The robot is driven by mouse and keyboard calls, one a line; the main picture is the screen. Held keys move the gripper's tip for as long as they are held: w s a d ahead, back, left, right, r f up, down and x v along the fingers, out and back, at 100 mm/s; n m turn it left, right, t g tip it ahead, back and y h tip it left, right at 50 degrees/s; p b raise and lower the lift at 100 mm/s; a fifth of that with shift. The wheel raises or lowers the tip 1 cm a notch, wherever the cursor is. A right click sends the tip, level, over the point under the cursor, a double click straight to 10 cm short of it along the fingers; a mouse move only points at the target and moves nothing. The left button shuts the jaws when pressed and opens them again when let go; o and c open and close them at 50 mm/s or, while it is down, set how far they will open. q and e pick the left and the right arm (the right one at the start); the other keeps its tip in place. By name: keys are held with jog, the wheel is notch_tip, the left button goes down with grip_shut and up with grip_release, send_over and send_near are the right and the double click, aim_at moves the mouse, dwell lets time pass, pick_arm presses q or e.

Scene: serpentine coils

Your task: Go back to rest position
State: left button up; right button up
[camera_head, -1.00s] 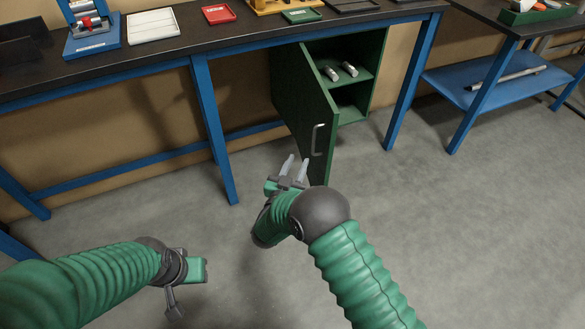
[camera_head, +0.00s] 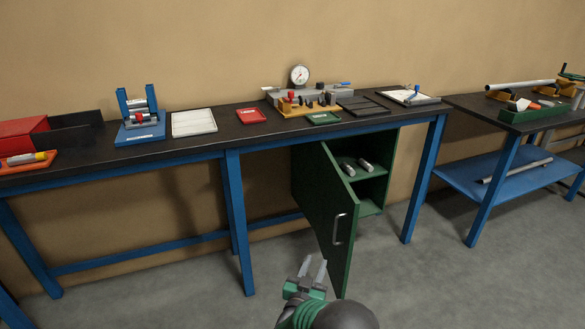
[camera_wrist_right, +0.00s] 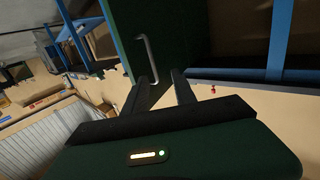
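My right gripper (camera_head: 313,270) is at the bottom of the head view, in front of the open green cabinet door (camera_head: 325,215). Its two fingers are apart with nothing between them. In the right wrist view the fingers (camera_wrist_right: 162,84) also stand apart and empty, with the door's metal handle (camera_wrist_right: 147,58) just beyond them; they do not appear to touch it. The handle (camera_head: 338,228) also shows above and right of the gripper in the head view. My left gripper is out of the head view.
Trays and fixtures stand on the bench. A second bench (camera_head: 510,118) is at the right. Blue legs (camera_head: 238,220) flank the cabinet. The floor (camera_head: 180,300) in front is clear.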

jog(key=s+d+r+n+g+y+p, duration=0.1)
jog(key=s+d+n+g+y, duration=0.3)
jog(key=s, duration=0.7)
jog(key=s+d+m+g, duration=0.1)
jog(key=s+d+g, duration=0.3)
jog(key=s, duration=0.8)
jog(key=s+d+r+n+g+y+p, duration=0.1)
jog(key=s+d+n+g+y, duration=0.15)
jog(key=s+g, duration=0.6)
notch_tip(320, 180, up, 19)
jog(key=s+t+p, duration=0.2)
jog(key=t+p, duration=0.1)
jog(key=p, duration=1.5)
jog(key=shift+a+m+p, duration=0.4)
jog(key=shift+a+m, duration=0.05)
jog(key=shift+s, duration=0.1)
